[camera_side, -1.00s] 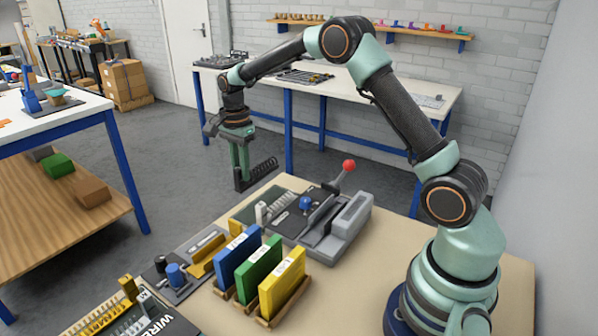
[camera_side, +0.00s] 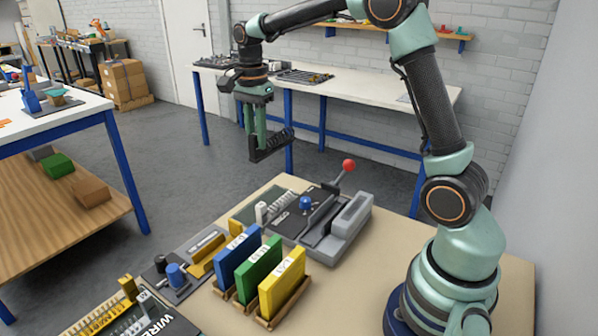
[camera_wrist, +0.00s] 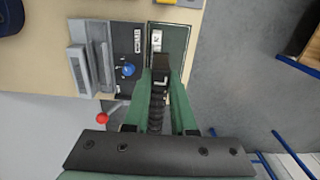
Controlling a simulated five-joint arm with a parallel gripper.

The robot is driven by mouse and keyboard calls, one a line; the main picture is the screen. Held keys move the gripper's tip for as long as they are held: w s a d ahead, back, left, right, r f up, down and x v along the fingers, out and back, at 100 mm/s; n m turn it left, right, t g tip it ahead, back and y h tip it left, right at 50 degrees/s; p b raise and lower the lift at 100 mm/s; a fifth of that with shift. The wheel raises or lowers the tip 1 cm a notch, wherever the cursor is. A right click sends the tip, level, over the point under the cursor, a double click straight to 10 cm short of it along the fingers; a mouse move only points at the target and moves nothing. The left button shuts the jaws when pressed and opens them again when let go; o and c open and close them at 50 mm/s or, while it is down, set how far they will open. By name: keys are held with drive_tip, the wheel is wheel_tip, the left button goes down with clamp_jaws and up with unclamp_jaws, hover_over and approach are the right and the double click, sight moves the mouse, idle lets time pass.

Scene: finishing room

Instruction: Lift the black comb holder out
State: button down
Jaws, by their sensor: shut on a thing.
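The black comb holder (camera_side: 275,144), dark and ridged, hangs in the air above the far edge of the beige table. My gripper (camera_side: 255,150) points down and is shut on it. The holder is apart from the table and from everything on it. In the wrist view the black comb holder (camera_wrist: 157,107) lies between the two green fingers of my gripper (camera_wrist: 163,85), its ridged length running toward the palm. Part of it is hidden behind the fingers.
Below stands a grey binding machine (camera_side: 345,225) with a red-knobbed lever (camera_side: 348,165) and a blue knob (camera_side: 305,203). Blue (camera_side: 238,262), green (camera_side: 260,270) and yellow (camera_side: 283,284) upright pieces stand in wooden holders. A white bench (camera_side: 370,98) is behind.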

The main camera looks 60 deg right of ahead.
drive_tip(key=s+f, duration=0.3)
drive_tip(key=s, duration=0.4)
drive_tip(key=s+f, duration=0.3)
drive_tip(key=s, duration=0.5)
drive_tip(key=shift+s+a+f, duration=0.3)
drive_tip(key=shift+f, duration=0.05)
